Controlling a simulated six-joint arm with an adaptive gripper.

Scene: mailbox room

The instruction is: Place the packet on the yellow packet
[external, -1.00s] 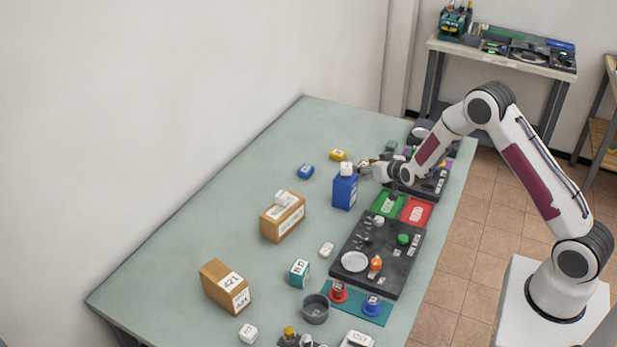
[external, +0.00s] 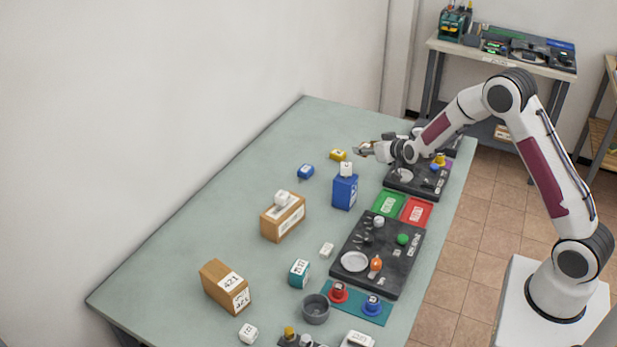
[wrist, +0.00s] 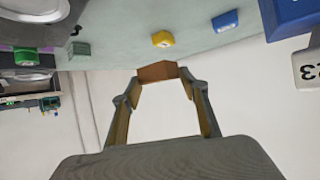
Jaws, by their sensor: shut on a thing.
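My gripper (wrist: 158,80) is shut on a small brown packet (wrist: 157,71), held between its fingertips in the wrist view. In the external view my gripper (external: 362,149) is just right of the yellow packet (external: 338,155), apparently above the table. The yellow packet lies on the green-grey table with a white label on top. In the wrist view the yellow packet (wrist: 163,39) appears just beyond the held packet, with a gap between them in the picture. The exact height of the held packet is hard to tell.
A blue box (external: 345,192) with a white packet (external: 346,169) on top stands close in front of the yellow packet. A blue packet (external: 305,171) lies to its left. Dark trays (external: 343,275) line the table's right side. The table's far left is clear.

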